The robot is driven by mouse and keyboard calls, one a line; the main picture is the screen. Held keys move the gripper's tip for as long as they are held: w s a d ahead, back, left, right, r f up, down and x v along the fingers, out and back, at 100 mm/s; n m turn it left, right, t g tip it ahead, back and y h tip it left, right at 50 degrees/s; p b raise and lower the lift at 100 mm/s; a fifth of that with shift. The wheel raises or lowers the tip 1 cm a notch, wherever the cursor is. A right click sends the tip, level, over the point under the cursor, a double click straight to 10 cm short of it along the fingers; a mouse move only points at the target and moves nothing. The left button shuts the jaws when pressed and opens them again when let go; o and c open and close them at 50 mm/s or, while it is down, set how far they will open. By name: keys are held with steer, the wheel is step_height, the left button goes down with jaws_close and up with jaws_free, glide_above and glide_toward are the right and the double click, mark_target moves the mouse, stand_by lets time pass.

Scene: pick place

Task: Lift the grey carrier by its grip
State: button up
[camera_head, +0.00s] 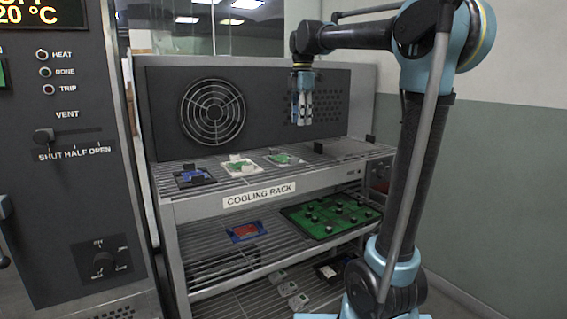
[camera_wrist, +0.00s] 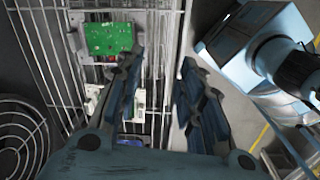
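On the top shelf of the cooling rack, a pale grey-looking carrier (camera_head: 284,160) holds a green board; its small size leaves the exact colour and grip unclear. A whitish carrier (camera_head: 240,168) with green on it lies to its left. My gripper (camera_head: 303,122) hangs above the shelf, fingers down, clear of the carriers. In the wrist view, my gripper (camera_wrist: 160,85) has its fingers well apart with nothing between them. A green board (camera_wrist: 108,38) with a grey surround lies beyond the left finger, and white parts show partly hidden behind that finger.
A dark upright piece (camera_head: 318,148) stands right of the pale carrier. The fan panel (camera_head: 165,135) rises behind. Lower shelves hold a large green tray (camera_head: 330,215) and a blue-and-red item (camera_head: 246,232).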

mark_target(293, 161)
steer(key=w+a+r+n, duration=0.2)
steer(key=a, duration=0.1)
steer(key=f, duration=1.7)
steer(key=shift+w+a+f, duration=0.15)
steer(key=shift+a+f, duration=0.1)
jaws_close()
